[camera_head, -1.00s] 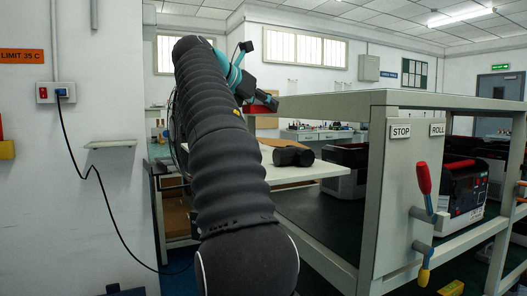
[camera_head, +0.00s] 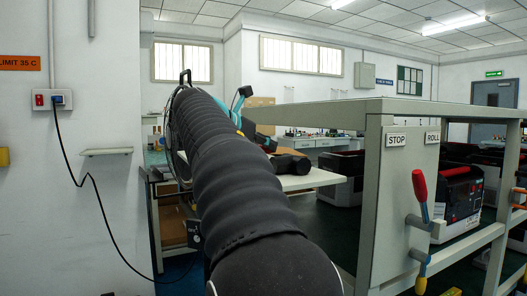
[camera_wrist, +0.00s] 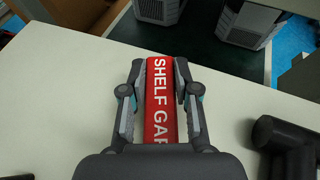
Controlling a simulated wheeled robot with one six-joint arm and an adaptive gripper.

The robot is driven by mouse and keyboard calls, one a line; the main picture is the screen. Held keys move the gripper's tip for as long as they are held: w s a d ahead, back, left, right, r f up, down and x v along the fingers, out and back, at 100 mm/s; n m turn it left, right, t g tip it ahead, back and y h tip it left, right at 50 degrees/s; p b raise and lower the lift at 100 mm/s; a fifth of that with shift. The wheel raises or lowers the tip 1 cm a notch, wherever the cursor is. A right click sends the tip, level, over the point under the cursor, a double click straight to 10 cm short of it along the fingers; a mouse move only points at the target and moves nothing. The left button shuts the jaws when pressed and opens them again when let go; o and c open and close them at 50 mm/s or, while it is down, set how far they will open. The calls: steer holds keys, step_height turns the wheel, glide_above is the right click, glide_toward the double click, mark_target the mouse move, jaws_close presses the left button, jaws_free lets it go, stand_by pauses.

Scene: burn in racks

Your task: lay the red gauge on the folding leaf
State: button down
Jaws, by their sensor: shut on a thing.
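The red gauge (camera_wrist: 161,100), lettered "SHELF GAP", lies lengthwise between the fingers of my gripper (camera_wrist: 160,82) in the wrist view. The fingers are shut on its sides, and the palm hides its near end. The pale folding leaf (camera_wrist: 60,95) spreads beneath it; whether the gauge touches it I cannot tell. In the head view the leaf (camera_head: 312,179) juts left from the bench, and my gripper (camera_head: 264,143) is low near it, partly hidden by my arm.
A black object (camera_head: 291,165) lies on the leaf, right of my gripper in the wrist view (camera_wrist: 286,140). The bench frame (camera_head: 372,190) with a red-handled lever (camera_head: 420,195) stands at right. Grey units stand on the dark shelf.

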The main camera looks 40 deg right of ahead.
steer(key=shift+f, duration=0.8)
steer(key=shift+f, duration=0.15)
steer(key=c, duration=0.9)
jaws_free()
steer(key=shift+o, duration=0.2)
steer(key=shift+r, duration=0.2)
steer(key=v, duration=1.2)
steer(key=shift+f, duration=0.1)
